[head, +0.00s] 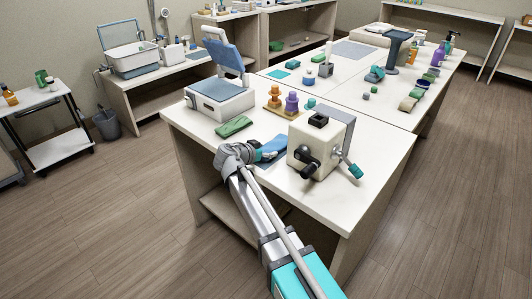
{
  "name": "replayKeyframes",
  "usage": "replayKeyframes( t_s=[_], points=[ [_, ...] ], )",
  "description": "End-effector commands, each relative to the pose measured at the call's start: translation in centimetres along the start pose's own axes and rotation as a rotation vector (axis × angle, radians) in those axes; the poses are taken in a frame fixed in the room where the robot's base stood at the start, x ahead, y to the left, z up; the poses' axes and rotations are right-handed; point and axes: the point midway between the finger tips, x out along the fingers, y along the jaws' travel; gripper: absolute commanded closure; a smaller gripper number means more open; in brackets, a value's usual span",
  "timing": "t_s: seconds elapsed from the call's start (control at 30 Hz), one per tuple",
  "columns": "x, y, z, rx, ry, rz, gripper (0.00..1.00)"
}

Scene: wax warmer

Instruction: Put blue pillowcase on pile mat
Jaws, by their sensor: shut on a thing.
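My gripper (256,155) is over the near edge of the front table, to the left of a cream box-shaped machine. It is shut on the blue pillowcase (273,148), a small folded blue cloth that sticks out to the right of the fingers. My wrist hides part of the cloth and the fingertips. A flat blue-grey patch, perhaps the pile mat (266,164), shows just below the cloth. I cannot tell whether the cloth touches it or is held above it.
The cream machine (316,148) with black knob and lever stands close on the right. A green folded cloth (233,126) lies behind my gripper. A white device with blue pads (222,100) and orange and purple stacked pieces (283,100) stand farther back. The table's front-right corner is clear.

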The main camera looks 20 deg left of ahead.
Motion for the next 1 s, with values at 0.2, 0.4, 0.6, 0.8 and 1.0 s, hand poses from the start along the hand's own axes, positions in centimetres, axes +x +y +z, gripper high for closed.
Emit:
replayKeyframes(
  t_s=[0.2,0.4,0.6,0.8,1.0],
  points=[
    [-0.03,-0.01,-0.04,0.000,0.000,0.000,0.75],
    [0.04,-0.02,0.17,0.000,0.000,0.000,0.07],
    [0.04,-0.02,0.16,0.000,0.000,0.000,0.00],
    [0.04,-0.01,0.16,0.000,0.000,0.000,0.00],
    [-0.05,-0.01,-0.08,0.000,0.000,0.000,0.00]
  ],
)
